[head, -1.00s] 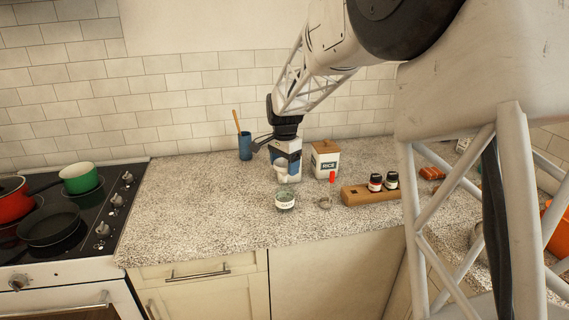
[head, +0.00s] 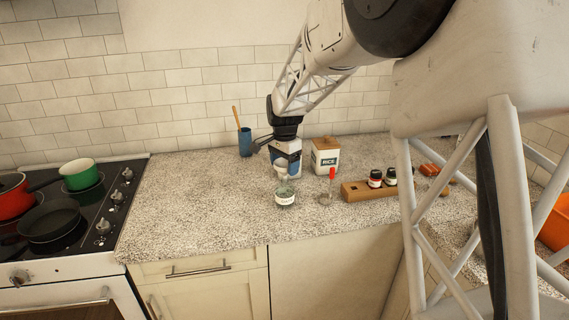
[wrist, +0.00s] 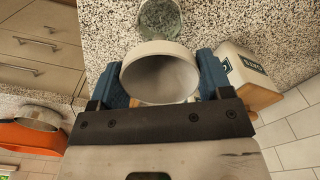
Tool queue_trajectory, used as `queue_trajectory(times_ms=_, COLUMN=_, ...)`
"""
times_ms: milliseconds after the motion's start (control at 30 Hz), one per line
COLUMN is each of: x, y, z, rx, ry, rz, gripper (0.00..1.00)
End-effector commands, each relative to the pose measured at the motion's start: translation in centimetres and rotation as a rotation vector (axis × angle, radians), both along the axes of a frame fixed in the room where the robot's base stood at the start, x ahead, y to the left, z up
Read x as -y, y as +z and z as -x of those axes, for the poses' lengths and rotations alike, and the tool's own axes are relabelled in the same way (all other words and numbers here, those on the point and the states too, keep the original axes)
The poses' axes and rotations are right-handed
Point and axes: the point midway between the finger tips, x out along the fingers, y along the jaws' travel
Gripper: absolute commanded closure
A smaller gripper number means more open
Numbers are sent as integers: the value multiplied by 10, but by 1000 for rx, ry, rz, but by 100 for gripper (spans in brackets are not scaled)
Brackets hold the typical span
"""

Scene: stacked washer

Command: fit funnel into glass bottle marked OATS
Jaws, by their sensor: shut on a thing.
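The glass bottle (head: 285,198) stands upright on the counter, with a pale label too small to read surely. My gripper (head: 285,163) is shut on the white funnel (head: 281,170) and holds it above the bottle, close to its mouth. In the wrist view the funnel (wrist: 160,72) sits between my blue fingers, its wide round opening facing the camera. The glass bottle (wrist: 160,18) shows just beyond the funnel there, partly covered by it. The spout is hidden in the wrist view, and I cannot tell whether it touches the bottle's mouth.
A red-handled tool (head: 332,174) is right of the bottle, beside a wooden block (head: 365,192) with small jars. A blue utensil cup (head: 245,142) stands behind. The counter left is clear.

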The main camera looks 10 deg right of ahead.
Motion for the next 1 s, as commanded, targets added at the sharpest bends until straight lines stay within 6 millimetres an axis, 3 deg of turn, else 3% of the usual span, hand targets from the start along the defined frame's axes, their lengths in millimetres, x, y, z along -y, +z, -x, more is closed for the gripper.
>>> queue_trajectory(times_ms=733, x=0, y=-11, z=0, rx=0, ry=0, rz=0, gripper=39)
queue_trajectory(times_ms=767, x=0, y=-11, z=0, rx=0, ry=0, rz=0, gripper=26)
queue_trajectory(times_ms=900, x=0, y=-11, z=0, rx=0, ry=0, rz=0, gripper=5)
queue_trajectory(times_ms=1000, x=0, y=-11, z=0, rx=0, ry=0, rz=0, gripper=0)
